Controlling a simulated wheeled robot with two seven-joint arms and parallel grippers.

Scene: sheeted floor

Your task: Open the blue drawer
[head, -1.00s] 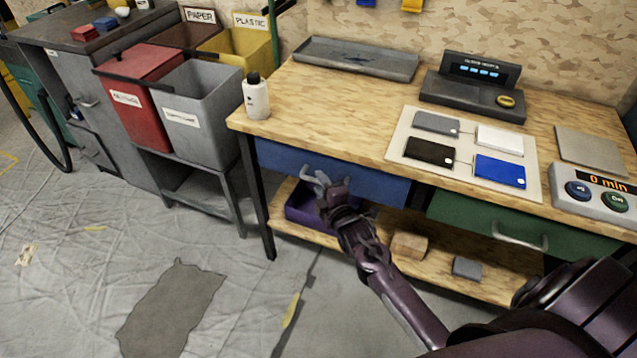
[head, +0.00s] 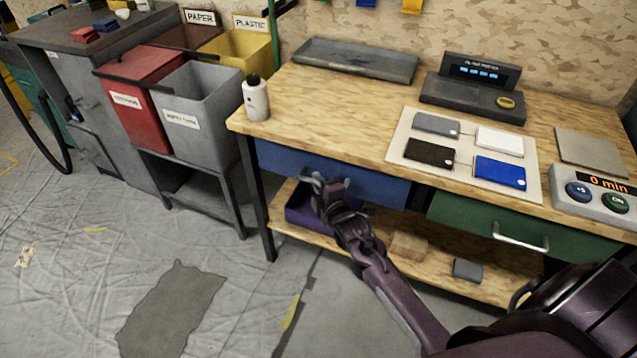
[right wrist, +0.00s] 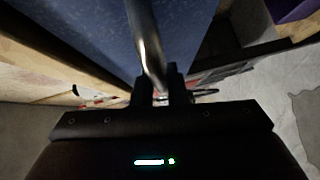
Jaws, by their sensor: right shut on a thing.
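The blue drawer (head: 375,184) is under the left part of the wooden workbench top. Its front looks about flush beneath the top in the head view. The blue front (right wrist: 188,28) also fills the upper middle of the right wrist view. My right gripper (head: 316,184) is at the left part of the drawer front, shut on the drawer's metal handle. In the right wrist view the handle (right wrist: 146,42) runs down between the two dark fingers (right wrist: 160,84). My fingers hide part of the handle in the head view. My left gripper is not in view.
A green drawer (head: 470,222) with a metal handle is to the right. A purple bin (head: 297,212) and blocks sit on the lower shelf. A white bottle (head: 256,98) stands at the bench's left corner. Grey and red bins stand left. The sheeted floor in front is open.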

